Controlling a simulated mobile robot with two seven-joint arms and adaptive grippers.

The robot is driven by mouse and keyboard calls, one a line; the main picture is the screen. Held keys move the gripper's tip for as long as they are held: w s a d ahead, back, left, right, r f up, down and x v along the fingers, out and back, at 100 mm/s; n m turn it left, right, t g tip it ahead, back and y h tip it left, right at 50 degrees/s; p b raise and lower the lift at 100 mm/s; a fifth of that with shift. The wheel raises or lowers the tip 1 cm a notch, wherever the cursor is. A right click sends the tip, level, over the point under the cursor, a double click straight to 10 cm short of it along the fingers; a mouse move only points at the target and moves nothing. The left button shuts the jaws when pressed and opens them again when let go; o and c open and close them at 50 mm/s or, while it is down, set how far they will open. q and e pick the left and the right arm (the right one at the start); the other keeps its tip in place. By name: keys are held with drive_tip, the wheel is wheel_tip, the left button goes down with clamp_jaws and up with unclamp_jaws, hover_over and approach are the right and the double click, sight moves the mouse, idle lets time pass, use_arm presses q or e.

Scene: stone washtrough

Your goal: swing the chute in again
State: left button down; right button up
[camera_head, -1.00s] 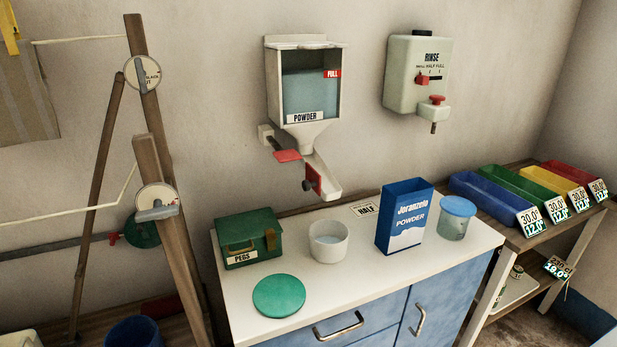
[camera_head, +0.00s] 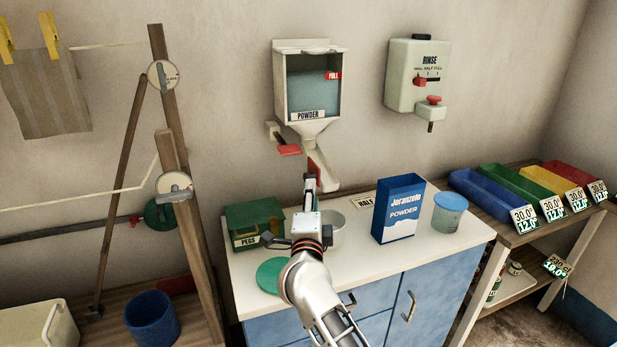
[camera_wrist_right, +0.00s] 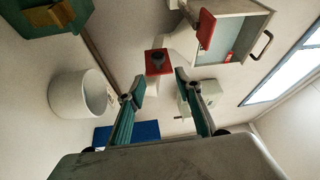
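The powder dispenser (camera_head: 308,85) hangs on the wall with its hopper above a swinging chute (camera_head: 327,178). The chute slants down to the right, its lower end over the worktop. It has a red plate (camera_wrist_right: 159,62) with a dark knob, mostly hidden behind my gripper in the head view. My right gripper (camera_head: 311,190) is raised in front of the chute. In the right wrist view its two fingers (camera_wrist_right: 160,88) are apart, with the red plate and knob just beyond the gap. They look empty and not closed on the knob. My left gripper is not in view.
A white tub (camera_head: 333,228) stands below, partly behind my right arm, beside a green pegs box (camera_head: 251,224). A green lid (camera_head: 270,275), a blue powder carton (camera_head: 399,210) and a blue-lidded jar (camera_head: 449,212) are on the worktop. A red lever (camera_head: 289,150) juts out above the chute.

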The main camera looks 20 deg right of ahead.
sight(311, 163)
drive_tip(key=shift+m+g, duration=0.5)
drive_tip(key=shift+m, duration=0.1)
drive_tip(key=x, duration=0.3)
drive_tip(key=a+x, duration=0.1)
drive_tip(key=x, duration=0.4)
drive_tip(key=shift+w+a+r, duration=0.25)
drive_tip(key=shift+w, duration=0.45)
clamp_jaws()
